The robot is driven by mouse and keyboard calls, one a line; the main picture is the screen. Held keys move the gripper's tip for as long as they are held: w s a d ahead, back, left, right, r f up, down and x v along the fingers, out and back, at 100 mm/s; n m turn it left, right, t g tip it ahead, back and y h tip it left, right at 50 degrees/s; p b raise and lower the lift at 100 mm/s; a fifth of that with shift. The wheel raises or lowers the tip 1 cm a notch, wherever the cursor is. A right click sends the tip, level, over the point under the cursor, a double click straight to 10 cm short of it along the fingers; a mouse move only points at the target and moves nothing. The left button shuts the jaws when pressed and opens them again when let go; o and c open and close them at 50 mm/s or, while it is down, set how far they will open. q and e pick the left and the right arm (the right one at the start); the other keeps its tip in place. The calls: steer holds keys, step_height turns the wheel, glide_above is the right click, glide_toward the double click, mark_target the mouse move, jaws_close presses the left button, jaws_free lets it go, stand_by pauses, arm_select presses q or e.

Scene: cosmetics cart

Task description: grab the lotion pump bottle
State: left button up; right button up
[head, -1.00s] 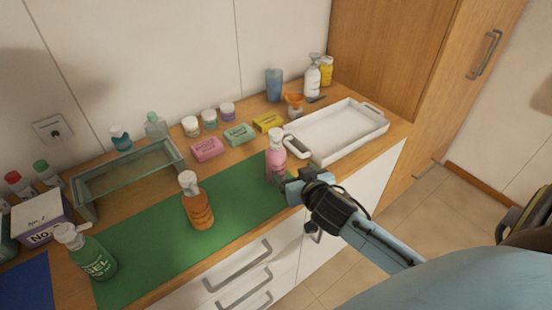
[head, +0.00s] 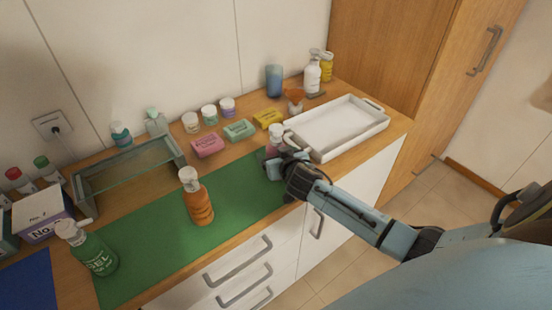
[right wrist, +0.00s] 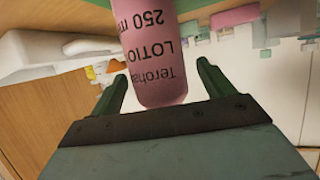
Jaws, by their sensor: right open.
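The lotion pump bottle is pink with a whitish pump top (head: 277,133). It stands at the right end of the green mat (head: 140,250), its body mostly hidden behind my right gripper (head: 280,165) in the head view. In the right wrist view the pink bottle (right wrist: 150,40) appears upside down, with "LOTION" and "250 m" lettering visible. My right gripper's two dark green fingers are open, one on each side of the bottle, with gaps showing beside it. My left gripper is not in view.
A white tray (head: 340,152) lies just right of the bottle. An amber pump bottle (head: 197,203) and a green gel bottle (head: 90,250) stand on the left of the mat. Soap boxes (head: 239,131) and small jars line the back. A glass box (head: 88,207) is at left.

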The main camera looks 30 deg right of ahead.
steer(key=shift+x, duration=0.8)
steer(key=c, duration=1.2)
